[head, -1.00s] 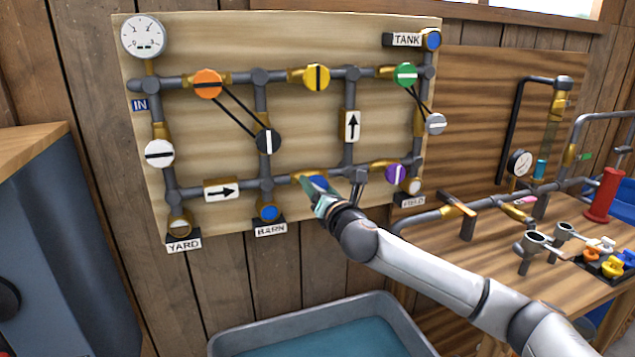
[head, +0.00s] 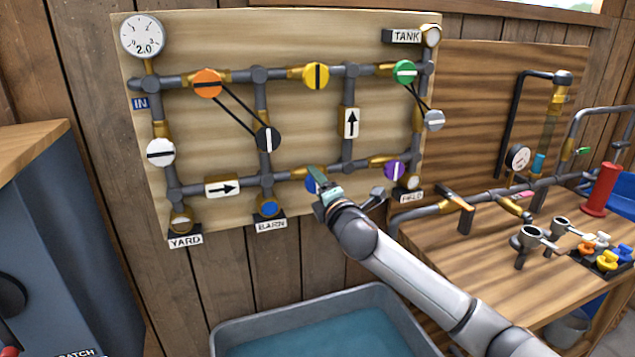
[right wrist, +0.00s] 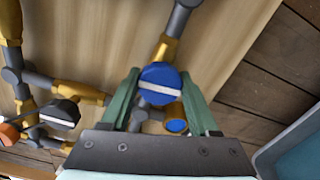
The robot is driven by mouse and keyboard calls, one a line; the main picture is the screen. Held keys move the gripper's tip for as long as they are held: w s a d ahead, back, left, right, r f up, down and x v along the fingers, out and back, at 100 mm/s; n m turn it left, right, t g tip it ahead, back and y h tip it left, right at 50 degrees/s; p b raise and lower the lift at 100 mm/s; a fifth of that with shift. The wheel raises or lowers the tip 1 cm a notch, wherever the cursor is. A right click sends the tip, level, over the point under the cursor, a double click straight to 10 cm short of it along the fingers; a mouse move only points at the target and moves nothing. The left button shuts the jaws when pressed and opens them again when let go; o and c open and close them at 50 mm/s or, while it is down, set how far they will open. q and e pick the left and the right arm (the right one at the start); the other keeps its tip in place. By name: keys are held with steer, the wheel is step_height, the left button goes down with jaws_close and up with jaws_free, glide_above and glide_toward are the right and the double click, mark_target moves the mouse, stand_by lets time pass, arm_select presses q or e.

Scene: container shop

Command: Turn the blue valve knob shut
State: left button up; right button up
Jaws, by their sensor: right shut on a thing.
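The blue valve knob (head: 312,184) is on the lower pipe of the wooden board, largely covered by my right gripper in the head view. In the right wrist view the blue knob (right wrist: 159,76) sits between the two green fingers, with a white bar across its face. The bar lies roughly crosswise to the pipe and brass fitting (right wrist: 166,49) above it. My right gripper (head: 318,187) is shut on the knob. My left gripper is not in view.
Orange (head: 207,83), yellow (head: 316,76), green (head: 404,72) and purple (head: 394,169) knobs are on the same board. The gauge (head: 144,36) shows 2.0. The BARN outlet (head: 269,208) shows blue; the TANK outlet (head: 432,36) is pale. A grey water trough (head: 225,338) stands below.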

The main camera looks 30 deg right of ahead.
steer(key=shift+m, duration=0.5)
steer(key=o, duration=1.4)
steer(key=shift+c, duration=0.2)
steer(key=shift+s, duration=0.1)
steer(key=b+v, duration=0.1)
steer(key=v, duration=1.1)
steer(key=shift+s, duration=0.2)
